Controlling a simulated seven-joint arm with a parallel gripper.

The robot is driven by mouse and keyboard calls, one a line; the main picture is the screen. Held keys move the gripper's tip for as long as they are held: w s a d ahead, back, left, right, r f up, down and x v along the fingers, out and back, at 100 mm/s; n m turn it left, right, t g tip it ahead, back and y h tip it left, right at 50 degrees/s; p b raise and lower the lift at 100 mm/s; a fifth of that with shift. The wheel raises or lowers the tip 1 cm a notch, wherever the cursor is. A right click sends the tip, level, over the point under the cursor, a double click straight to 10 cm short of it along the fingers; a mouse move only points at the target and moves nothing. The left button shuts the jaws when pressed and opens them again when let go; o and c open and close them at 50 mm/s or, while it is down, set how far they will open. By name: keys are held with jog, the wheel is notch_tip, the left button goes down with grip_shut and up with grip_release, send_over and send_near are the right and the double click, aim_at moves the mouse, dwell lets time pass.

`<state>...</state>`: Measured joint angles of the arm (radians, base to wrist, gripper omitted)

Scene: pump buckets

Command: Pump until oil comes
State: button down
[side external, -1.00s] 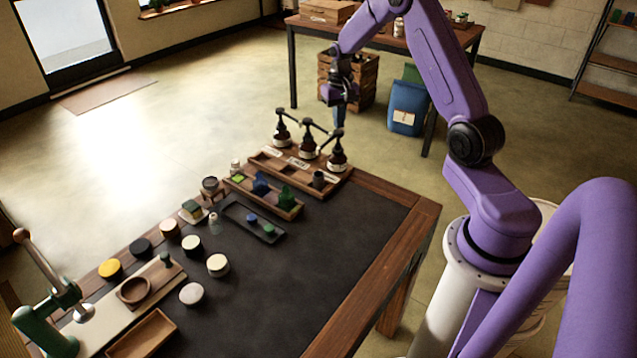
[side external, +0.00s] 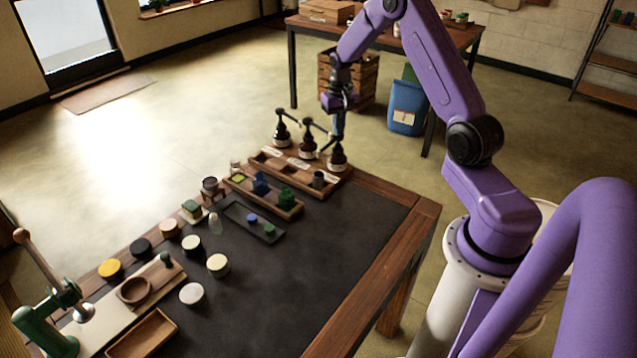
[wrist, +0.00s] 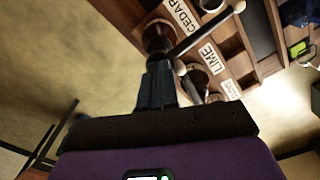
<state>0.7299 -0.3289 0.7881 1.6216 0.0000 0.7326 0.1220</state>
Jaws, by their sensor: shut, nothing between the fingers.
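My gripper (side external: 338,136) is shut and empty, pointing down at the top of the near bottle. In the wrist view, my fingers (wrist: 156,88) cover part of this bottle's pump head (wrist: 160,38), beside the CEDAR label (wrist: 186,15). The middle bottle's label reads LIME (wrist: 209,57). The far label is not clearly readable. I see no oil coming from a nozzle.
A wooden tray with compartments and a small dark cup (side external: 318,179) lies in front of the bottles. Blue and green blocks (side external: 287,197), a dark tray (side external: 236,214) and several round pots stand farther left. The table's right side is bare.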

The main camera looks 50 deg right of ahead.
jog(key=shift+f, duration=0.5)
jog(key=shift+r, duration=1.75)
jog(key=shift+f, duration=0.15)
jog(key=shift+f, duration=1.6)
jog(key=shift+r, duration=1.75)
